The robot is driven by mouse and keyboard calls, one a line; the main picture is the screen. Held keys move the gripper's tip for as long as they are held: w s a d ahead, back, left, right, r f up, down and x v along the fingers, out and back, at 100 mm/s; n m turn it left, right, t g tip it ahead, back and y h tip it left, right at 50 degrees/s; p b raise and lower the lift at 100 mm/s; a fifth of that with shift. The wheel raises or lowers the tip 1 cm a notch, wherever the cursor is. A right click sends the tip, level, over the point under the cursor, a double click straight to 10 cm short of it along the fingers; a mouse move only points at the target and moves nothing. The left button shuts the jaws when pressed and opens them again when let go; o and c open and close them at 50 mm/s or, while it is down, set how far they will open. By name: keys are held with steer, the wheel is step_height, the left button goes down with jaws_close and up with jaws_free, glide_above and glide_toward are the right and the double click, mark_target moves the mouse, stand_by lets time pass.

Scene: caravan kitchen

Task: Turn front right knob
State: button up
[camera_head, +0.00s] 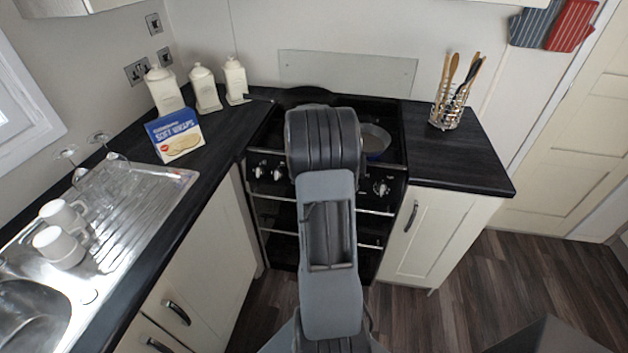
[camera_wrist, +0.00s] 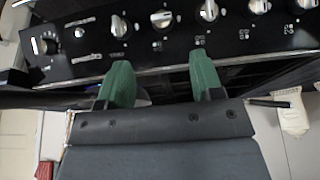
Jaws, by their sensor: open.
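The black stove front (camera_head: 270,189) carries a row of silver knobs. In the head view, some knobs (camera_head: 278,174) show left of my arm and a knob (camera_head: 382,188) shows to its right; my arm hides the middle ones. In the wrist view, several knobs line the top, including one (camera_wrist: 162,18) beyond the gap between my fingers and one (camera_wrist: 120,27) beyond the left fingertip. I cannot tell which is the front right knob. My gripper (camera_wrist: 161,62), with green fingers, is open and empty, apart from the knobs. The head view hides it behind my arm.
A pan (camera_head: 375,140) sits on the hob. A utensil holder (camera_head: 446,117) stands on the right counter. White canisters (camera_head: 203,88) and a blue wraps box (camera_head: 177,136) stand on the left counter, beside the sink drainer (camera_head: 140,205) with cups. The floor (camera_head: 480,275) at right is clear.

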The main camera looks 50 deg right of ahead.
steer(key=p+x, duration=0.1)
steer(key=x, duration=1.1)
steer(key=shift+p, duration=0.3)
steer(key=shift+a, duration=0.1)
steer(key=c, duration=0.9)
steer(key=shift+f, duration=0.15)
